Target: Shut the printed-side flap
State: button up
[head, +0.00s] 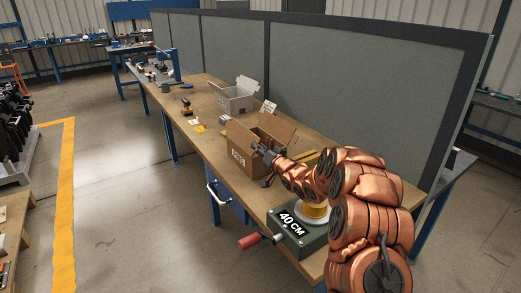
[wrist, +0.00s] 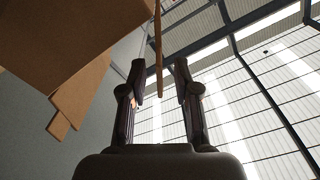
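A brown cardboard box (head: 243,163) stands on the workbench, with dark print on its near side. Its flaps stand up and out; one raised flap (head: 240,137) shows at the left and another (head: 279,126) at the far right. My gripper (head: 268,153) is at the box's near right upper edge. In the wrist view my gripper (wrist: 160,68) has its two fingers apart. A thin flap edge (wrist: 158,40) runs down between them, with gaps on both sides. The box (wrist: 65,30) fills the upper left there. Which flap is between the fingers is hard to tell.
A whitish open box (head: 236,104) stands behind on the workbench (head: 203,95). A yellow-and-black tool (head: 186,106) and small yellow items lie to the left. A green crank device (head: 293,238) marked 40 CM is at the near end. A grey partition (head: 310,75) runs along the back.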

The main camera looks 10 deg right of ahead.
notch_tip(320, 180, up, 10)
jog(key=shift+f, duration=0.1)
dwell(0.4)
